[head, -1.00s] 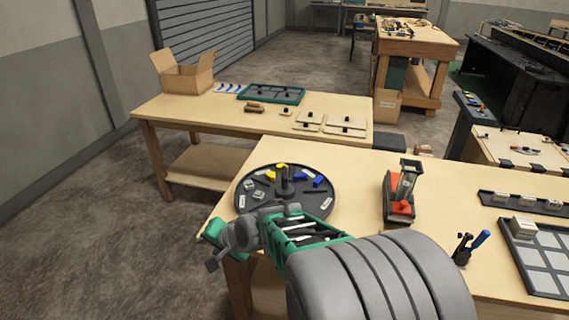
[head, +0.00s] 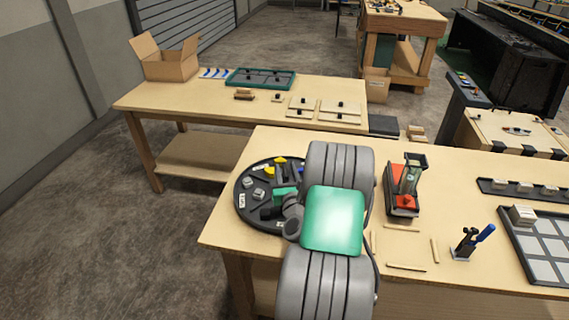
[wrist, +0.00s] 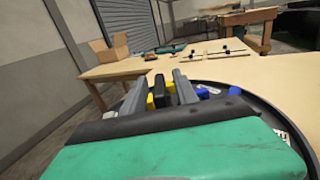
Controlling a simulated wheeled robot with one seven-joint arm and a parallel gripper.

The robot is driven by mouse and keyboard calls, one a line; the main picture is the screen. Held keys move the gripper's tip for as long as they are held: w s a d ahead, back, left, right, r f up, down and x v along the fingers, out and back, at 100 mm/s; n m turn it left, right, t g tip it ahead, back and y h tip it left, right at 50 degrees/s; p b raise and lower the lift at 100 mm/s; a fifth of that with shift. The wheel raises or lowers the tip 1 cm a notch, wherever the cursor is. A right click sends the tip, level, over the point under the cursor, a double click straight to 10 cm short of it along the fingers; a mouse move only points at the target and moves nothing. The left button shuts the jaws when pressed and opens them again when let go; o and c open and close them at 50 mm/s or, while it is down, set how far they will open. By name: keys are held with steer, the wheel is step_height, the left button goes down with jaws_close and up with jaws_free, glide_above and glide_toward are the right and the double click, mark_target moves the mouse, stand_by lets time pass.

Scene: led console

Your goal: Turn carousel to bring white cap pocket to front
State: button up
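The carousel (head: 243,205) is a dark round disc on the near table's left corner. Yellow parts (head: 270,171), grey-white parts (head: 259,193) and small white labels sit on it; I cannot read the labels or tell which pocket holds white caps. My gripper (head: 285,178) is low over the carousel's front and middle, and my arm hides its right side. In the wrist view my gripper (wrist: 160,74) has its two grey fingers apart, with a black upright part (wrist: 159,92) and yellow pieces seen between them. Blue parts (wrist: 204,93) lie right of the fingers. Contact is unclear.
A red and black device (head: 404,190) stands right of my arm. Thin wooden strips (head: 406,267), a tool holder (head: 466,243) and a tray of pale squares (head: 545,250) are further right. The back table (head: 190,112) holds an open cardboard box (head: 167,62).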

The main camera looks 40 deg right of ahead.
steer(key=shift+w+d, duration=0.3)
steer(key=shift+w, duration=0.25)
steer(key=shift+c, duration=0.4)
jaws_close()
stand_by(0.6)
